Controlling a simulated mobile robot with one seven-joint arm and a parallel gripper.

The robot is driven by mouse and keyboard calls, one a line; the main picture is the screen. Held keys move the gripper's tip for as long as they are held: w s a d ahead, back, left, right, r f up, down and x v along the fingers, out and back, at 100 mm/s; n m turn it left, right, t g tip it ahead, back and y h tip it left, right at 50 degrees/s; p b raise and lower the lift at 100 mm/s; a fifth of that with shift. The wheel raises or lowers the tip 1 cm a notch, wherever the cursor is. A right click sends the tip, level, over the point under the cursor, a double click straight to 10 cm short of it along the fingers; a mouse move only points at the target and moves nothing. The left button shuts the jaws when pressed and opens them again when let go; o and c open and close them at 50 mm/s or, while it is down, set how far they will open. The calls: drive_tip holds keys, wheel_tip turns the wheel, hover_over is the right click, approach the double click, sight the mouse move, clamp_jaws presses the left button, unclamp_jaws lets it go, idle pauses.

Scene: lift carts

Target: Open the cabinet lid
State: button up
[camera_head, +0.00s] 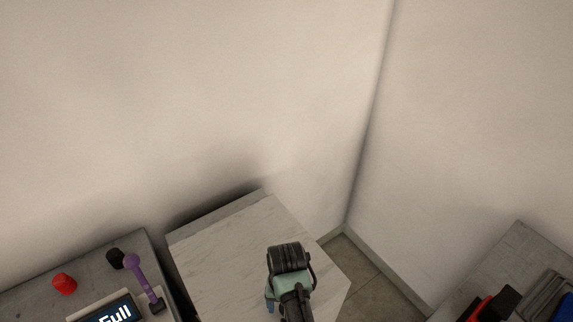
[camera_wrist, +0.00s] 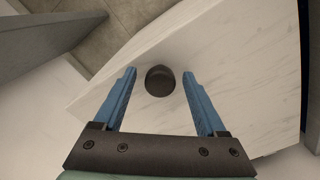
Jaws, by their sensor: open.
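The cabinet's pale, marble-like lid (camera_head: 222,252) lies low in the middle of the head view, and my arm covers part of it. The same pale surface (camera_wrist: 245,55) fills much of the wrist view. A dark round knob (camera_wrist: 160,81) stands on it near one edge. My gripper (camera_wrist: 158,73) is open, its two blue fingers on either side of the knob with gaps to both. I cannot tell whether the fingertips reach down to the knob's height. In the head view the knob is hidden behind my arm, and only a bit of blue finger shows.
Left of the cabinet, a grey top holds a red object (camera_head: 64,284), a purple-handled tool (camera_head: 138,273) and a display (camera_head: 107,313) reading "Full". A grey surface (camera_head: 512,240) with red, black and blue items is at right. Walls rise behind; floor (camera_head: 357,270) shows between.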

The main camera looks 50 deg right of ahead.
clamp_jaws()
idle(0.4)
idle(1.1)
